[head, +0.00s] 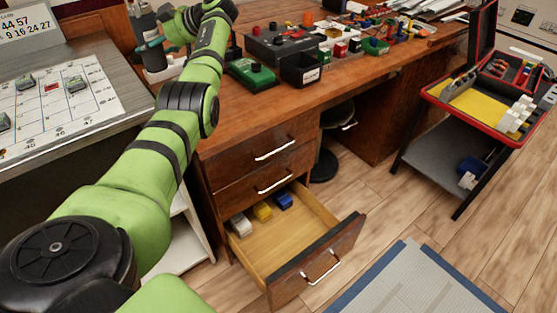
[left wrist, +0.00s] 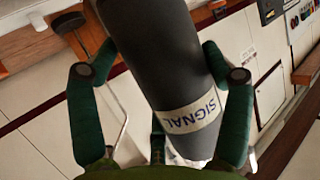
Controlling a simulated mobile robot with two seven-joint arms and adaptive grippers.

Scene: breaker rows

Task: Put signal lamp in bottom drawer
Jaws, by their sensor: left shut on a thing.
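The signal lamp is a dark grey cylinder with a white label reading SIGNAL, large in the left wrist view (left wrist: 160,62). In the head view the lamp (head: 145,26) is at the upper left, above the left end of the wooden desk. My left gripper (head: 151,43) is shut around it. In the left wrist view its green fingers (left wrist: 146,45) lie on both sides of the lamp. The bottom drawer (head: 268,232) of the desk is pulled open. A white, a yellow and a blue object lie at its back. My right gripper is not in view.
Two shut drawers (head: 262,150) sit above the open one. The desktop holds a green box (head: 251,73), a black bin (head: 300,69) and several tools. A red-rimmed tray stand (head: 455,98) is at right. A grey mat (head: 415,285) lies on the floor. The drawer's front half is clear.

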